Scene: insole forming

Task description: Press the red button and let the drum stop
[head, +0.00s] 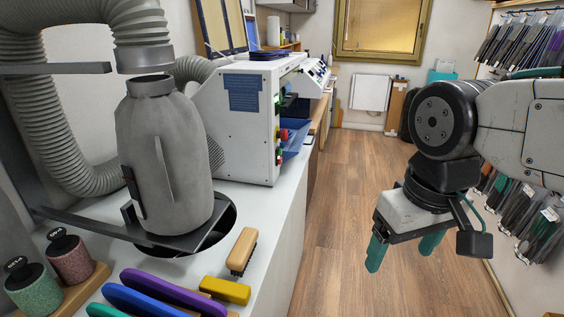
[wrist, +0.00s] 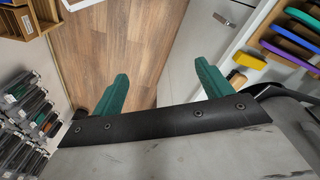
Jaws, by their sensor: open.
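The white machine (head: 248,120) stands on the bench at the centre of the head view. A small red button (head: 284,134) sticks out from its front, seen from the side, with smaller green and yellow parts close by. I cannot make out the drum or tell whether it turns. My gripper (head: 402,256) hangs over the floor at the right, apart from the machine and well to the right of the button. Its two green fingers point down, spread open with nothing between them. In the wrist view my gripper (wrist: 162,85) shows the wood floor past the fingers; the button is not visible there.
A grey canister (head: 165,160) with a thick hose stands on the bench at left. A wooden brush (head: 242,250), a yellow block (head: 225,290) and coloured strips lie at the bench front. Packets hang on the right wall (head: 540,220). The floor between is clear.

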